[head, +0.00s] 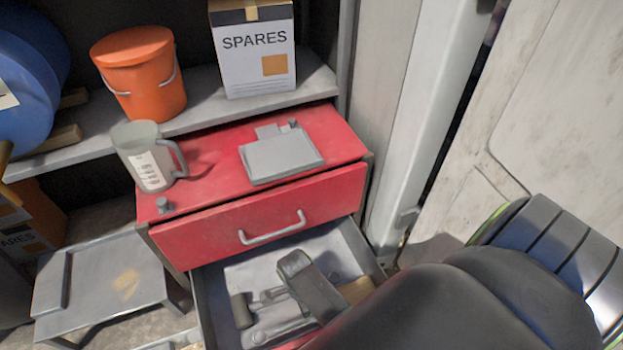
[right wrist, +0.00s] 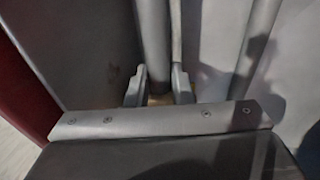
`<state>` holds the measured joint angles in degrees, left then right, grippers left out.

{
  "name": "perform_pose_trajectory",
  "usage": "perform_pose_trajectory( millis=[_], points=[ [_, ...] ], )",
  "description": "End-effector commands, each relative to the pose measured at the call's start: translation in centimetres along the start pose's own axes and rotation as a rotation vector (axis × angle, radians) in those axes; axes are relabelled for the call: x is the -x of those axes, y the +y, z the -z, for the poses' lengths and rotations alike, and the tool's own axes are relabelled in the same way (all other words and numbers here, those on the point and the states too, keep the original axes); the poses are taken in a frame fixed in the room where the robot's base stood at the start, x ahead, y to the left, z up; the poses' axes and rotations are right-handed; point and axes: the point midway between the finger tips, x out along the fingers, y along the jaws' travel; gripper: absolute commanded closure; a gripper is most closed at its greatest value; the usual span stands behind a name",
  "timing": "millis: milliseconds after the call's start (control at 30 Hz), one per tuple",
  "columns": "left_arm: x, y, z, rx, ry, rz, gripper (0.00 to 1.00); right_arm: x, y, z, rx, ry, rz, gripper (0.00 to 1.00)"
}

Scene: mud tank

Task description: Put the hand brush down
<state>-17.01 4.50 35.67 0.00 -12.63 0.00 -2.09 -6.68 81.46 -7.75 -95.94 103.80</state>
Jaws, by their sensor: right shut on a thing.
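My right gripper (head: 312,286) is over the open lower drawer (head: 203,300) of the red cabinet (head: 220,225). In the right wrist view its two fingers (right wrist: 159,90) are shut with a narrow gap, with a small tan piece between them. I take this to be part of the hand brush (right wrist: 158,99); the rest of it is hidden or cannot be made out. Whether it touches the drawer floor cannot be told. My left gripper is not in view.
Several grey tools (head: 268,312) lie in the drawer. A jug (head: 143,160) and a flat grey device (head: 280,157) stand on the cabinet top. An orange bucket (head: 138,75) and a SPARES box (head: 252,50) are on the shelf behind. A low grey step (head: 105,280) stands left.

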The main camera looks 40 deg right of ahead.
Motion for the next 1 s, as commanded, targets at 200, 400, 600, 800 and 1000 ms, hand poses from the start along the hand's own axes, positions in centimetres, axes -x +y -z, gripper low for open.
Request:
perform_pose_trajectory(
  millis=[200, 400, 600, 800, 1000],
  points=[
    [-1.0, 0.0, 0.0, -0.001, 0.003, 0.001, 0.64, -2.9, -0.8, -0.2, -0.001, 0.002, -0.002, 1.0],
    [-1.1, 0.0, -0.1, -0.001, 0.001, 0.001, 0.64, -3.8, -1.1, -0.3, -0.001, 0.001, 0.0, 1.0],
    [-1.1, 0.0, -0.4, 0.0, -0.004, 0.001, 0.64, -3.8, -1.1, -0.3, -0.001, 0.001, 0.0, 1.0],
    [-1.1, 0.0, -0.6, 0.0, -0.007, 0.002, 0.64, -4.0, -1.1, -0.3, -0.001, 0.0, 0.0, 0.66],
    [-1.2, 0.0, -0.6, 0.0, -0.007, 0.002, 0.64, -4.0, -1.1, -0.3, -0.001, 0.0, 0.0, 0.58]
  ],
)
